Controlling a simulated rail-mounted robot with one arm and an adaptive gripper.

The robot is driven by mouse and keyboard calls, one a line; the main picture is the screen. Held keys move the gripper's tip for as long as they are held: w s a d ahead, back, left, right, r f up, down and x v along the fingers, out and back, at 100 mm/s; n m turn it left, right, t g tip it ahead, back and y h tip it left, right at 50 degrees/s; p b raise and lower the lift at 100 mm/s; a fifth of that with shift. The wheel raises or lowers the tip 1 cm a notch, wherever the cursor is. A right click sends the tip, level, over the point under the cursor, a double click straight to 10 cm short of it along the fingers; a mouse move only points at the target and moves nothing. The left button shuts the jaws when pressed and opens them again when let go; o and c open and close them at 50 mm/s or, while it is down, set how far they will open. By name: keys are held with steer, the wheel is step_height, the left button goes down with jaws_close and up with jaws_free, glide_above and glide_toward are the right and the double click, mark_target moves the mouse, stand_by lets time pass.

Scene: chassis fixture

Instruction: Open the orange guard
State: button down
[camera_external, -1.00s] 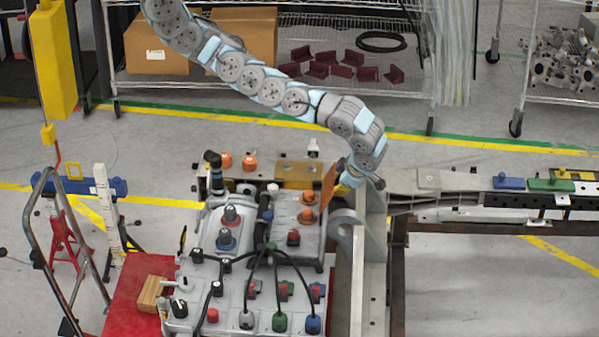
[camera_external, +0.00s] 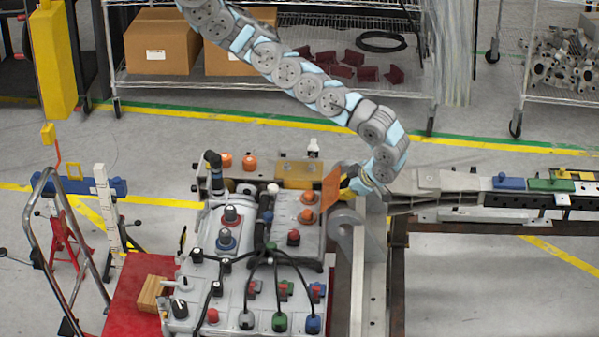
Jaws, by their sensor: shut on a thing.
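The orange guard (camera_external: 331,186) is a flat orange plate standing up at the right end of the grey control panel, beside two orange knobs (camera_external: 308,206). My gripper (camera_external: 348,184) is at its right edge and is shut on it. My arm comes down from the upper left and bends back left to the guard. The fingertips are small here, and the arm's end partly hides the contact.
The fixture (camera_external: 230,285) carries several knobs, buttons and black cables left of and below the guard. A grey metal beam (camera_external: 440,182) runs right from behind my gripper. A wire shelf with boxes (camera_external: 162,41) stands behind, across open floor.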

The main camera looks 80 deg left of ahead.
steer(key=c, duration=0.9)
jaws_free()
steer(key=shift+w, duration=0.1)
steer(key=shift+v, duration=3.75)
